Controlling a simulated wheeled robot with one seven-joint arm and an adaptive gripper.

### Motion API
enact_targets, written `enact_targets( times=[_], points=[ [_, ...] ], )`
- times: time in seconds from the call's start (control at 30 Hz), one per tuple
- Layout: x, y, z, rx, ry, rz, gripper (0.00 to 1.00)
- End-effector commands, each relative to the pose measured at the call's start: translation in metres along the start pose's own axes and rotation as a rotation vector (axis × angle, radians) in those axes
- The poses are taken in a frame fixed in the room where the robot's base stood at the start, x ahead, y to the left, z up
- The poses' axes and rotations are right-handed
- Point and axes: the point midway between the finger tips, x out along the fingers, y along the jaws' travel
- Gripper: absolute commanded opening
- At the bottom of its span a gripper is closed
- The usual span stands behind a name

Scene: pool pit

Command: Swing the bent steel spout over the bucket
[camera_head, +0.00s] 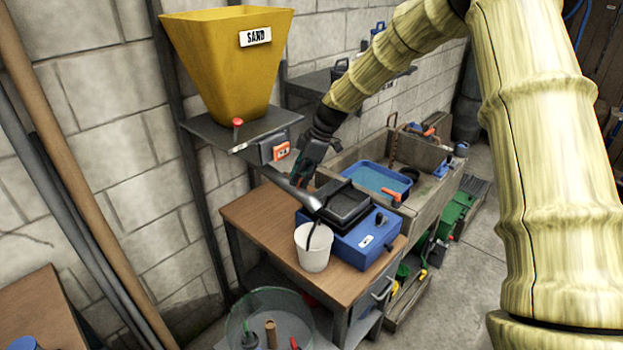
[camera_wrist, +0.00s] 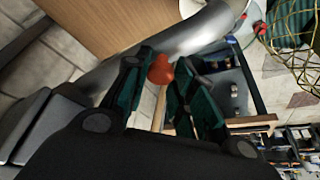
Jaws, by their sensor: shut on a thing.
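The bent steel spout (camera_head: 293,190) slants down from below the yellow sand hopper (camera_head: 226,60), its lower end in line with the space above the bucket. The white bucket (camera_head: 313,250) stands upright on the wooden bench; I cannot tell whether the spout's end is exactly over its mouth. My gripper (camera_head: 303,172) is at the spout's far side. In the wrist view the spout (camera_wrist: 185,38) curves past my gripper (camera_wrist: 160,82), whose green fingers are closed around a red knob (camera_wrist: 160,69) beside the spout. The knob's attachment is hidden.
A blue scale-like box (camera_head: 350,242) with a black tray stands right next to the bucket on the bench (camera_head: 255,215). A stone sink (camera_head: 425,200) with a blue basin (camera_head: 375,180) is behind right. A glass tub (camera_head: 270,315) is in front, below.

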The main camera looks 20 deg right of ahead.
Motion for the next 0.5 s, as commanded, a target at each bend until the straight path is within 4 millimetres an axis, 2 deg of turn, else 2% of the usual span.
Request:
enact_targets(
  times=[0.43,0.47,0.5],
  points=[
    [0.0005,0.0014,-0.0035,-0.012,0.001,-0.003,0.0],
    [0.0004,0.0014,-0.0034,-0.011,0.001,-0.003,0.31],
    [0.0,0.0015,-0.0025,-0.01,0.001,-0.002,0.38]
  ],
)
